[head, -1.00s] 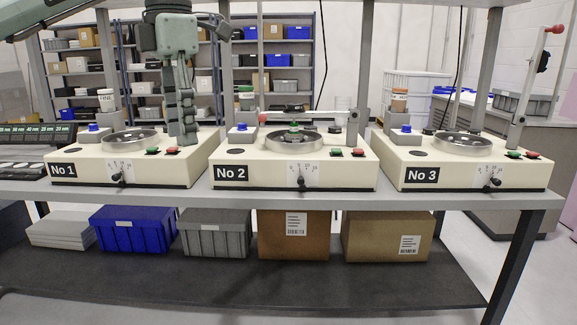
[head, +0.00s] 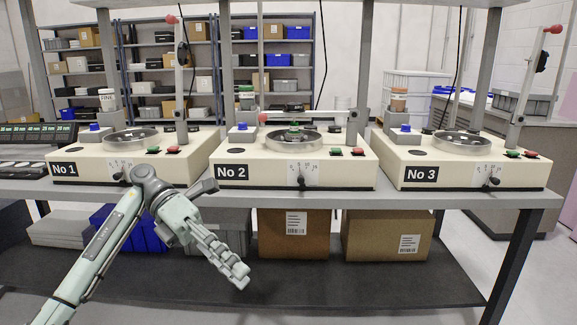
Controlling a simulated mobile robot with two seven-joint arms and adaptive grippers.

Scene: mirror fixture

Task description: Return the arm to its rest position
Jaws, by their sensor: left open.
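My left arm comes in from the lower left of the head view and bends in front of the table. Its gripper (head: 238,276) points down and to the right, below the table edge and in front of the lower shelf. It is open and holds nothing that I can see. It is apart from the machines. My right gripper is not in view.
Machines No 1 (head: 84,172), No 2 (head: 265,173) and No 3 (head: 455,177) stand on the grey table (head: 390,198). The No 1 and No 3 levers stand up; the No 2 lever lies across its dish. Boxes (head: 290,247) sit on the lower shelf (head: 360,285).

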